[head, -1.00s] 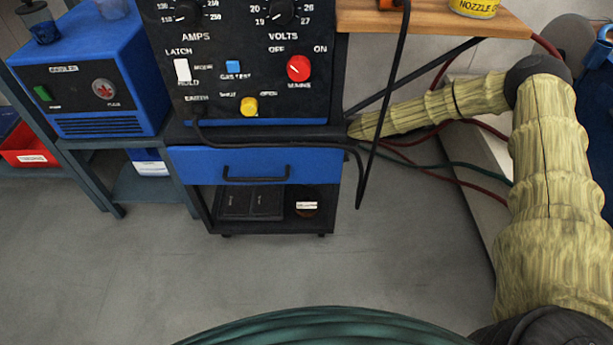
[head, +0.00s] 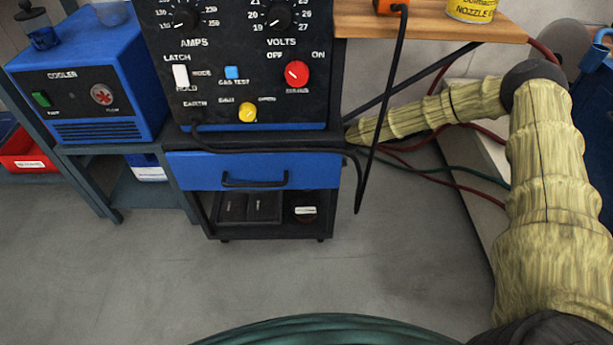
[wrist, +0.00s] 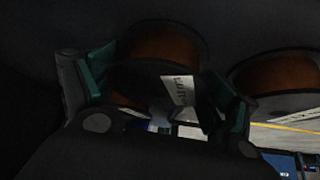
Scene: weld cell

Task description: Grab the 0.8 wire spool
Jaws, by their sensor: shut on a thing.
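In the wrist view my gripper (wrist: 168,88) has its green-padded fingers on either side of a dark spool (wrist: 150,82) and is shut on it. Its face is black with a white label (wrist: 180,90). The label's print is too blurred to read, so I cannot confirm 0.8. A copper-brown round (wrist: 160,45) shows directly behind it; I cannot tell whether it is part of the same spool. In the head view my arm reaches left behind the welder, and the gripper is hidden there.
A second copper-brown spool (wrist: 280,75) sits close on the right in the wrist view. The welder (head: 235,60) stands on a cart with a blue drawer (head: 225,172). A wooden shelf (head: 430,25), black cable (head: 385,110) and hoses (head: 465,170) are near my arm.

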